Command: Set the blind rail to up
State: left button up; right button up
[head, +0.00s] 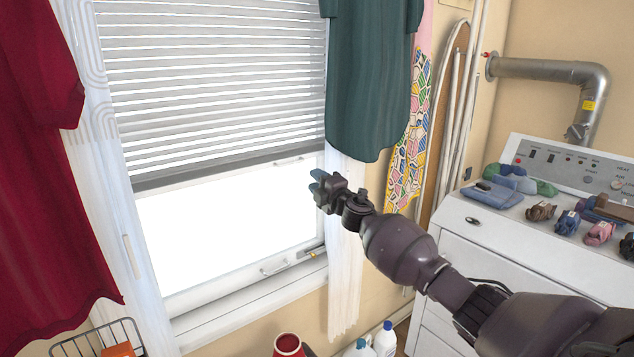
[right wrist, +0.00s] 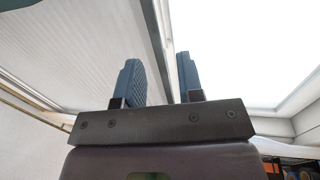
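The blind's grey bottom rail (head: 225,167) runs across the window in the head view, about halfway down and slightly tilted in the picture. White slats (head: 215,85) hang above it, and bright bare glass shows below. My right gripper (head: 318,182) appears just below and right of the rail's right end, in front of the window's right side. In the right wrist view its two blue fingers (right wrist: 160,78) stand apart with a gap between them, and I see nothing held. I cannot tell its depth from the rail. My left gripper is out of view.
A dark green garment (head: 370,80) hangs above my right gripper, and a white curtain (head: 345,250) hangs behind it. A red garment (head: 45,170) hangs at left. A white machine (head: 480,265) with small items on top stands at right.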

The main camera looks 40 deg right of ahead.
jog(key=m+b, duration=0.6)
jog(key=m, duration=3)
send_near(288, 161)
jog(key=w, duration=0.2)
jog(key=w+r, duration=0.1)
jog(key=w, duration=0.1)
jog(key=shift+w, duration=0.3)
jog(key=shift+w+r, duration=0.35)
jog(key=shift+w, duration=0.25)
